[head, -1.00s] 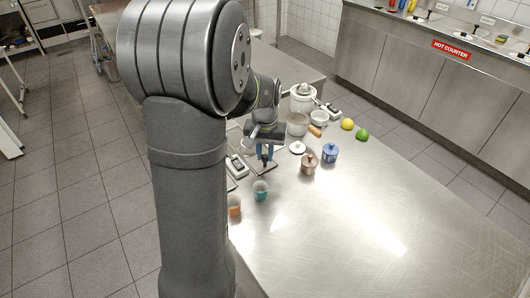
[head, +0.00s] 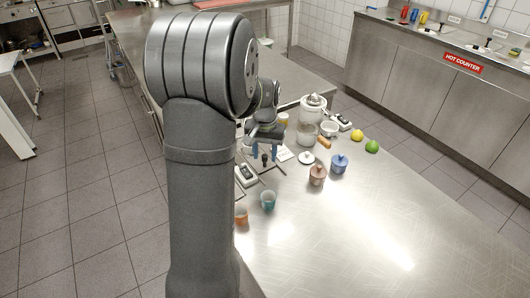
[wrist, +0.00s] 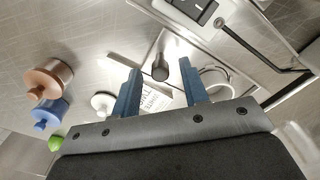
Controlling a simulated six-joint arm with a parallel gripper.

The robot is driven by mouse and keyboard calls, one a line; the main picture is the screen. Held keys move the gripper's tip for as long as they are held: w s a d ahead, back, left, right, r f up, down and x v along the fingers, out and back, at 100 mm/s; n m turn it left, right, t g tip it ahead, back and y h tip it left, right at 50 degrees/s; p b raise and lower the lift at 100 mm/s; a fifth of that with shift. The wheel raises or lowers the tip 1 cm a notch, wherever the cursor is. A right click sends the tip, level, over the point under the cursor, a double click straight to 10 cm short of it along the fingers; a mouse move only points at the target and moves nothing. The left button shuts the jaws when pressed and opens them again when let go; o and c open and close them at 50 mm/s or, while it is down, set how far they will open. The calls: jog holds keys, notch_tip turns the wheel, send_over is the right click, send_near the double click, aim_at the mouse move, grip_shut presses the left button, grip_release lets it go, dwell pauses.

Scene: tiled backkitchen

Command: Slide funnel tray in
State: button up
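My gripper (head: 264,153) is open, its two blue fingers apart. In the wrist view the open fingers (wrist: 160,66) stand either side of a dark knob (wrist: 158,71) on a thin stem, with gaps visible on both sides. The knob also shows in the head view (head: 265,158), just below the fingertips. It sits over a flat metal tray-like plate (wrist: 205,40); whether this is the funnel tray I cannot tell. A pale ring-shaped piece (wrist: 216,78), possibly a funnel, is partly hidden behind the right finger. A printed card (wrist: 156,100) lies between the fingers.
A scale-like device (head: 246,175), an orange cup (head: 241,216) and a teal cup (head: 268,200) stand nearby. Pink (head: 317,176) and blue (head: 339,164) lidded jars, a white lid (head: 306,158) and a glass jug (head: 307,133) stand right. The right front counter is clear.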

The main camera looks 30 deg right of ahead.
jog(key=shift+r, duration=0.1)
notch_tip(320, 180, up, 17)
jog(key=shift+r, duration=0.15)
dwell(0.4)
jog(key=s+a+f+t+h, duration=0.2)
jog(key=s+a+t+h, duration=0.1)
jog(key=s+a, duration=0.2)
jog(key=x, duration=1.7)
jog(key=shift+w+d, duration=0.15)
jog(key=shift+r, duration=0.1)
jog(key=shift+c, duration=0.5)
grip_shut()
